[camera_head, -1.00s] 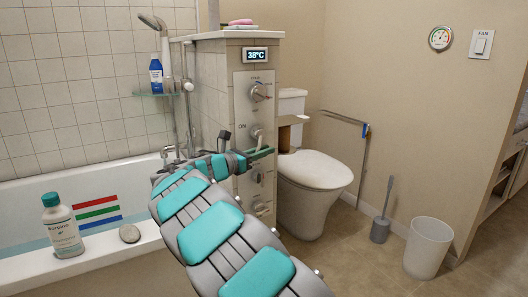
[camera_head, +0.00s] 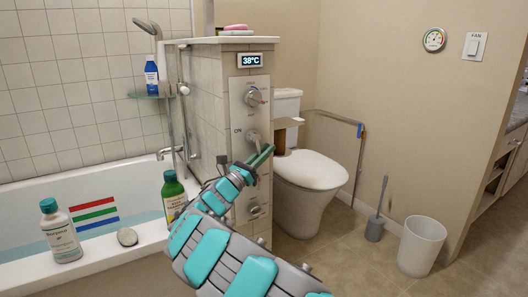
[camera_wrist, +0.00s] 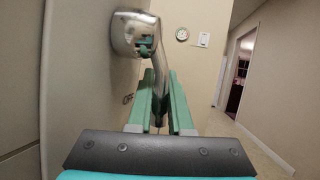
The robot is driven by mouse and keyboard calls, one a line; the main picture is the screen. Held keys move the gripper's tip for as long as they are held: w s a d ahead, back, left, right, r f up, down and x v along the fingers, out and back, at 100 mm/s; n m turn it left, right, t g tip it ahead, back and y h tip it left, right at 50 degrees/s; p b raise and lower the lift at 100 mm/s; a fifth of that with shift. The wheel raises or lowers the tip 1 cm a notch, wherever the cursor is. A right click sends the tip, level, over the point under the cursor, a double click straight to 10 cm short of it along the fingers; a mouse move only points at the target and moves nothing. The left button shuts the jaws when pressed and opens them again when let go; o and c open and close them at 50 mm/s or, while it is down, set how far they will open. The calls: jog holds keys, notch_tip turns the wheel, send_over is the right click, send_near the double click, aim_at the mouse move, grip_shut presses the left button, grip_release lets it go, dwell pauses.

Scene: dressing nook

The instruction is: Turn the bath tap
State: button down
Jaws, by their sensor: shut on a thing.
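A wall panel (camera_head: 238,104) on the tiled partition carries several chrome controls, one above another. The chrome tap lever (camera_head: 253,137) beside the "ON" mark is partly hidden by my gripper (camera_head: 268,151). In the wrist view the tap's rounded chrome body (camera_wrist: 133,35) is at upper left, and its handle (camera_wrist: 158,70) runs down between the two green fingers of my gripper (camera_wrist: 158,98). My gripper is shut on this handle. The bath spout (camera_head: 165,153) is on the wall over the tub. My arm hides part of the lower panel.
A white bottle (camera_head: 60,232), a grey stone (camera_head: 127,237) and a green bottle (camera_head: 173,193) stand on the bath rim (camera_head: 95,255). The toilet (camera_head: 310,185), a brush (camera_head: 376,218) and a bin (camera_head: 421,245) are at right. A display (camera_head: 250,60) reads 38°C.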

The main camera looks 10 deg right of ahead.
jog(key=c, duration=0.8)
grip_release()
jog(key=shift+c, duration=0.2)
jog(key=v, duration=0.7)
jog(key=shift+s+a+f+b, duration=0.15)
jog(key=shift+s+a+b, duration=0.05)
jog(key=shift+a+b, duration=0.1)
jog(key=shift+d, duration=0.1)
